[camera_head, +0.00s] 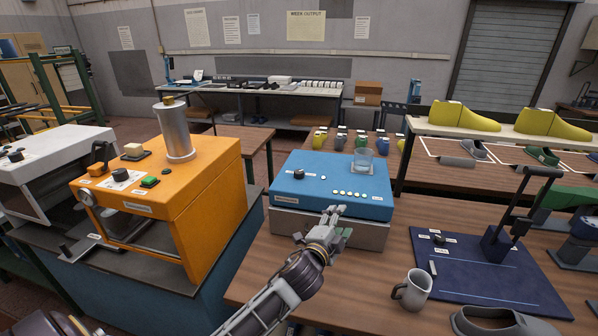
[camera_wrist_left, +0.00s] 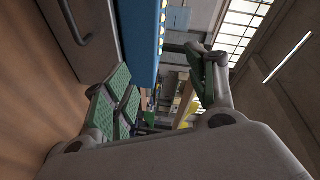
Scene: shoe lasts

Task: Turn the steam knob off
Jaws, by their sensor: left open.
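A dark knob (camera_head: 299,173) sits on the left of the top of a blue box (camera_head: 330,187), beside a small white label. Other dark knobs show on the orange machine (camera_head: 120,175), the white machine (camera_head: 15,155) and the navy board (camera_head: 438,239). The labels are too small to read, so I cannot tell which is the steam knob. My left gripper (camera_head: 335,219) is open and empty, in front of the blue box's front face and right of its knob. In the left wrist view its green-padded fingers (camera_wrist_left: 162,88) are apart, with the blue box (camera_wrist_left: 145,40) beyond.
A grey mug (camera_head: 412,290) and a grey shoe-shaped piece (camera_head: 495,322) stand at the front right. Wooden table (camera_head: 385,255) is bare between box and mug.

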